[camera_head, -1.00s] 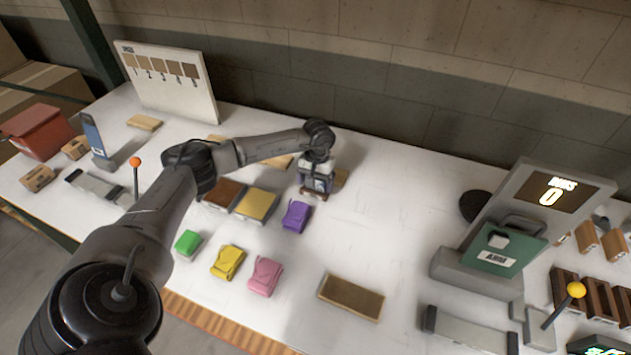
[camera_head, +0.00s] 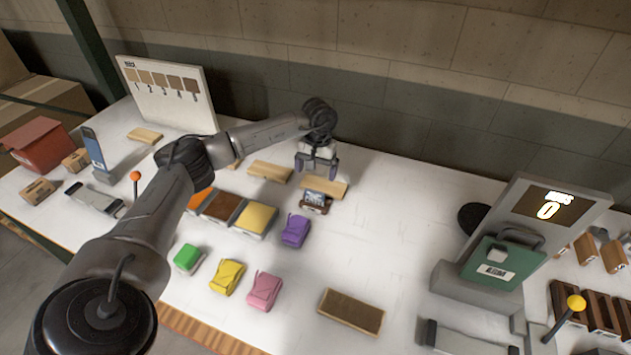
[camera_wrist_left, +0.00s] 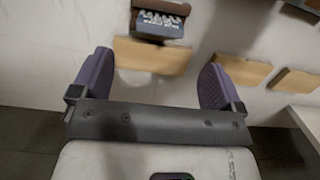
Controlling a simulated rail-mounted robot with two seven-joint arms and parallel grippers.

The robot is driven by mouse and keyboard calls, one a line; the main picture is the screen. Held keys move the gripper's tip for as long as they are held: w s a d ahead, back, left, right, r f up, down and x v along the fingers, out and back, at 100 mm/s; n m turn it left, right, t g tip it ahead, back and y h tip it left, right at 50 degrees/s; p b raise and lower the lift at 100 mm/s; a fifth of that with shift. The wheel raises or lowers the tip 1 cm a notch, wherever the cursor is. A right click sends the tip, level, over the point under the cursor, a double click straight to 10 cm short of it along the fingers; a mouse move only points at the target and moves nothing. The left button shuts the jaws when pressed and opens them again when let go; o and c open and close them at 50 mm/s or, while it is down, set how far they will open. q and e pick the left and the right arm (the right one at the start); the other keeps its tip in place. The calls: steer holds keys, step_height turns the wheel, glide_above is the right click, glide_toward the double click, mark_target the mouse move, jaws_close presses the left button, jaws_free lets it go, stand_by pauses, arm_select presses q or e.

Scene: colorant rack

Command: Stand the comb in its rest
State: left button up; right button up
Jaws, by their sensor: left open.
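The comb (camera_head: 316,197), a small dark blue-grey piece with pale tooth-like marks, is in its brown rest (camera_head: 314,209) toward the back middle of the table. My right gripper is not in view.
Wooden slats (camera_head: 270,171) lie beside and behind the rest. A purple block (camera_head: 296,231) and a yellow pad (camera_head: 256,219) are in front.

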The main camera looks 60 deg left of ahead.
arm_select(q)
steer(key=shift+w+a+r, duration=0.1)
steer(key=shift+r, duration=1.1)
